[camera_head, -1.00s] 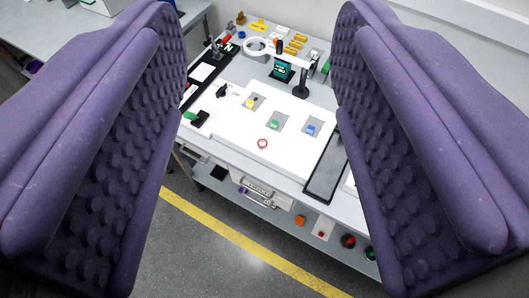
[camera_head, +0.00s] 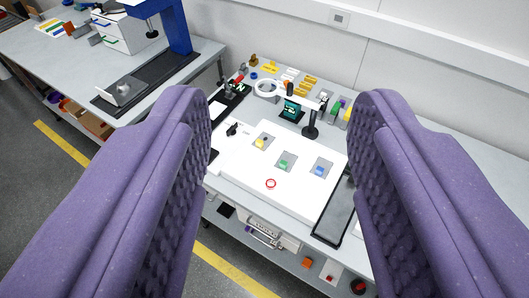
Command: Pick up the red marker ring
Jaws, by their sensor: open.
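The red marker ring (camera_head: 271,184) lies flat on the white light panel (camera_head: 245,180), near the panel's front edge. It looks small and stands clear of the pieces behind it. My gripper (camera_head: 278,115) is open and empty, its two purple padded fingers wide apart on either side of the view. The ring shows between the fingers but well beyond them, on the workbench. The left finger hides part of the bench's left side, and the right finger hides part of its right side.
Yellow (camera_head: 261,143), green (camera_head: 284,164) and blue (camera_head: 320,170) pieces sit on grey squares on the panel. A ring-headed magnifier (camera_head: 267,88) and a black stand (camera_head: 310,130) are behind. A dark tray (camera_head: 333,215) lies right. Another bench with a blue column (camera_head: 175,25) is at left.

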